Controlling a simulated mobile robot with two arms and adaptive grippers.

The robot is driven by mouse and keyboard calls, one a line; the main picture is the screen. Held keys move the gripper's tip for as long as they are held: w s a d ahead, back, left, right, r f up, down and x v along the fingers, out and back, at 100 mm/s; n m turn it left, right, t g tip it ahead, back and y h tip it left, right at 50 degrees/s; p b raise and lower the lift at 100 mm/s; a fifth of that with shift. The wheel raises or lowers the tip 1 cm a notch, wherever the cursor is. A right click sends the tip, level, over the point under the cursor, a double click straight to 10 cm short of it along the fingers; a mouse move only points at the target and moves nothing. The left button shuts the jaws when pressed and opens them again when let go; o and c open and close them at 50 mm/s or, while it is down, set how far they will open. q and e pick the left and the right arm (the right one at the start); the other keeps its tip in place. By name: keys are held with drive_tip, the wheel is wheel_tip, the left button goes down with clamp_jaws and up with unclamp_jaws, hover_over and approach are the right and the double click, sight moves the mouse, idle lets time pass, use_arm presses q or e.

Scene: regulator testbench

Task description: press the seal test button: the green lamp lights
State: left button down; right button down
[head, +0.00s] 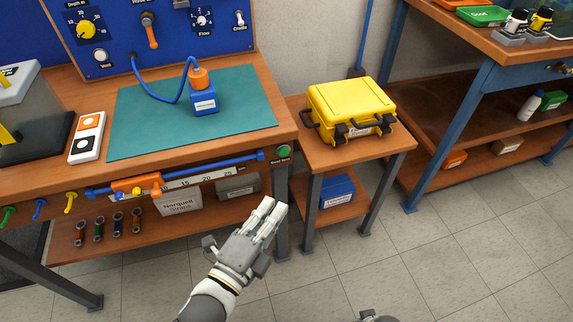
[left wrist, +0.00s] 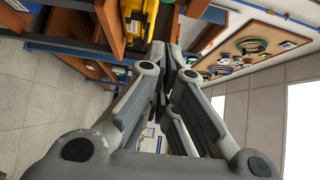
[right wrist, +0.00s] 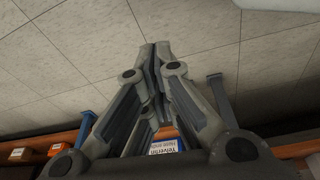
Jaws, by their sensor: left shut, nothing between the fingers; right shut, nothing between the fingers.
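No label in view is readable as the seal test button, and I see no lit green lamp. A green round button (head: 284,151) sits on the workbench's front edge at its right corner. My right gripper is shut and empty in the right wrist view (right wrist: 155,50); only a bit of that arm shows in the head view.
A yellow case (head: 350,108) sits on the small side table (head: 390,143). Blue rail (head: 212,163) runs along the bench front. Floor in front is clear.

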sight(284, 152)
use_arm(q)
drive_tip(key=w+a+x, duration=0.1)
drive_tip(key=a+x, duration=0.1)
drive_tip(key=x, duration=1)
drive_tip(key=shift+a+b, duration=0.3)
drive_tip(key=shift+b, duration=0.05)
use_arm(e)
drive_tip(key=shift+w+a+r, duration=0.1)
drive_tip(key=shift+w+r, duration=0.15)
drive_tip(key=shift+r, duration=0.3)
drive_tip(key=shift+w+r, duration=0.2)
drive_tip(key=shift+r, duration=0.3)
use_arm(q)
drive_tip(key=shift+w, duration=0.2)
use_arm(e)
drive_tip(key=shift+r, duration=0.1)
